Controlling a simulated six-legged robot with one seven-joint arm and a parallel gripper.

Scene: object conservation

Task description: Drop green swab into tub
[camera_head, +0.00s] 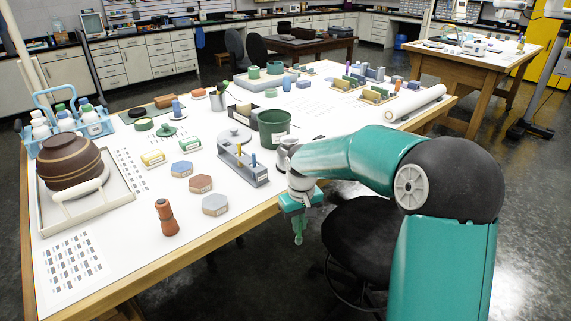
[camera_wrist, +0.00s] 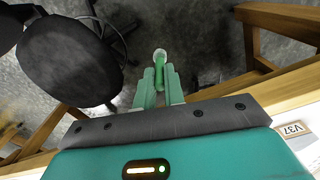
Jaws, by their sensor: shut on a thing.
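My gripper (camera_head: 299,217) hangs off the front edge of the table, above the floor. It is shut on the green swab (camera_head: 298,239), which points downward. In the wrist view the green swab (camera_wrist: 159,72) sits between the two pale green fingers (camera_wrist: 160,88), with a pale round end beyond them. A dark green tub (camera_head: 273,129) with a white label stands on the table, behind and to the left of my gripper. Its inside is mostly hidden. The tub is not in the wrist view.
A grey rack (camera_head: 243,166) with upright yellow and blue sticks stands left of the tub. A black stool (camera_head: 365,232) is beside my gripper, below the table edge.

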